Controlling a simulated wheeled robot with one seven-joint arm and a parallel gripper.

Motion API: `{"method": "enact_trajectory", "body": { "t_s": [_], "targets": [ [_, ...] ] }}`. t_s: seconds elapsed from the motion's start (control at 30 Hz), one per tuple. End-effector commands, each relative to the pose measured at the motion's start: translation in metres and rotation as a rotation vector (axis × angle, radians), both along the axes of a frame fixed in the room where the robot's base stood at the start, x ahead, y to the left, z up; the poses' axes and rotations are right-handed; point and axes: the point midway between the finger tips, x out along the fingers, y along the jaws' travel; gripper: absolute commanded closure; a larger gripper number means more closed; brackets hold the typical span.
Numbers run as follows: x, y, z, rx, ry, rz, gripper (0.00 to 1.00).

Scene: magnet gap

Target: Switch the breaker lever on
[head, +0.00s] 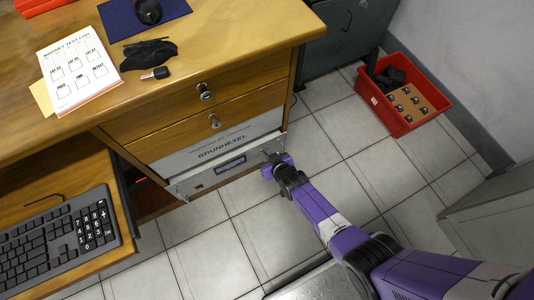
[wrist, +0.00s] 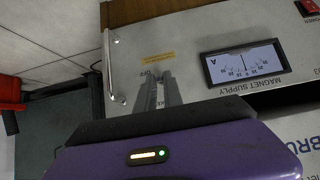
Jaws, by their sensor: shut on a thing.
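The magnet supply (head: 228,168) is a grey unit low in the wooden desk, with a meter (wrist: 245,66) on its front. My gripper (head: 270,157) is at the right end of that front in the head view. In the wrist view my gripper's two fingers (wrist: 159,78) reach to the panel just below a small yellow label (wrist: 158,57). They are close together, shut on the breaker lever, which they hide almost wholly. Part of a printed word shows between the fingers. I cannot tell the lever's position.
A metal handle (wrist: 112,68) stands out from the panel beside my fingers. A red switch (wrist: 308,8) is at the panel's other end. Two wooden drawers (head: 190,108) are above the unit. A red crate (head: 403,98) stands on the tiled floor; the tiles between are clear.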

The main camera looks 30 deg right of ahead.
Motion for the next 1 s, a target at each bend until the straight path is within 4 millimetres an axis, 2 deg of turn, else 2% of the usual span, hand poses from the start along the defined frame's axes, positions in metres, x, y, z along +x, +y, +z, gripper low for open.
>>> {"method": "enact_trajectory", "body": {
  "t_s": [0.03,0.2,0.5,1.0],
  "targets": [
    [0.0014,0.0002,0.0056,0.000,0.021,0.000,1.00],
    [0.0038,0.0001,0.0097,0.001,0.110,-0.001,1.00],
    [0.0064,0.0000,0.0108,0.001,0.249,-0.001,1.00],
    [0.0068,0.0001,0.0098,0.000,0.291,0.000,1.00]
  ]
}}
